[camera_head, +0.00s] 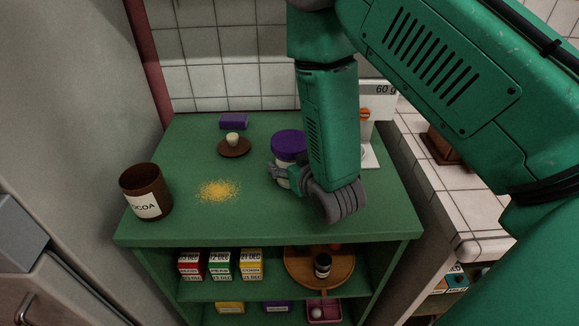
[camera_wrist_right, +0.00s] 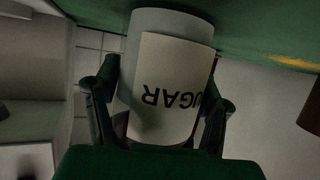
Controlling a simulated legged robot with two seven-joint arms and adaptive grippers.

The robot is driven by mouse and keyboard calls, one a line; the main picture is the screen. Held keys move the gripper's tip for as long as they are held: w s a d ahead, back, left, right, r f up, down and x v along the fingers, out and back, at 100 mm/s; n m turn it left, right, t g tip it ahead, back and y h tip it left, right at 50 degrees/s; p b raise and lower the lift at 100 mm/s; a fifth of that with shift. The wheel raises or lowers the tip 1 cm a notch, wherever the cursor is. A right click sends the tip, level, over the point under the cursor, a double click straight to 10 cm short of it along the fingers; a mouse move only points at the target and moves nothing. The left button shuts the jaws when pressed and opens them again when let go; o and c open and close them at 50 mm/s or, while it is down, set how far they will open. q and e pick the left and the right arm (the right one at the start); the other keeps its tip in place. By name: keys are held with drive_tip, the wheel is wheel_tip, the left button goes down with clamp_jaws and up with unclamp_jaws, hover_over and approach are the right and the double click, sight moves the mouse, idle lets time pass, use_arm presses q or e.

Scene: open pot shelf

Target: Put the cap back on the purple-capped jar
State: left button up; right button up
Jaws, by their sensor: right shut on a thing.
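The purple-capped jar (camera_head: 290,160) stands upright toward the back right of the green shelf top, its purple cap (camera_head: 288,141) resting on top. I cannot tell whether the cap is fully seated. My right gripper (camera_head: 283,174) is shut around the jar's body, below the cap. In the right wrist view the jar appears upside down, as a pale cylinder with a label (camera_wrist_right: 172,90) reading SUGAR, between the two fingers (camera_wrist_right: 155,105). My left gripper is not in view.
An open brown COCOA jar (camera_head: 145,190) stands at the left. A brown lid with a pale knob (camera_head: 234,148), a purple block (camera_head: 233,121) and spilled yellow grains (camera_head: 218,190) lie on the top. A scale (camera_head: 369,153) stands behind my right arm.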

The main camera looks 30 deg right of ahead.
sight(290, 140)
drive_tip(key=shift+r, duration=0.15)
wheel_tip(290, 140, up, 10)
drive_tip(key=shift+f+p, duration=0.1)
drive_tip(key=shift+p, duration=0.55)
drive_tip(key=o, duration=0.9)
drive_tip(key=c, duration=1)
drive_tip(key=s+a+f, duration=0.1)
drive_tip(key=a+f, duration=0.1)
drive_tip(key=s+a+f+n+y+b, duration=0.1)
drive_tip(key=a+f, duration=0.2)
drive_tip(key=s+a+f+n+y, duration=0.1)
drive_tip(key=a+f, duration=0.2)
drive_tip(key=shift+a, duration=0.1)
drive_tip(key=shift+c, duration=0.2)
drive_tip(key=shift+s+a, duration=0.1)
drive_tip(key=shift+a, duration=0.15)
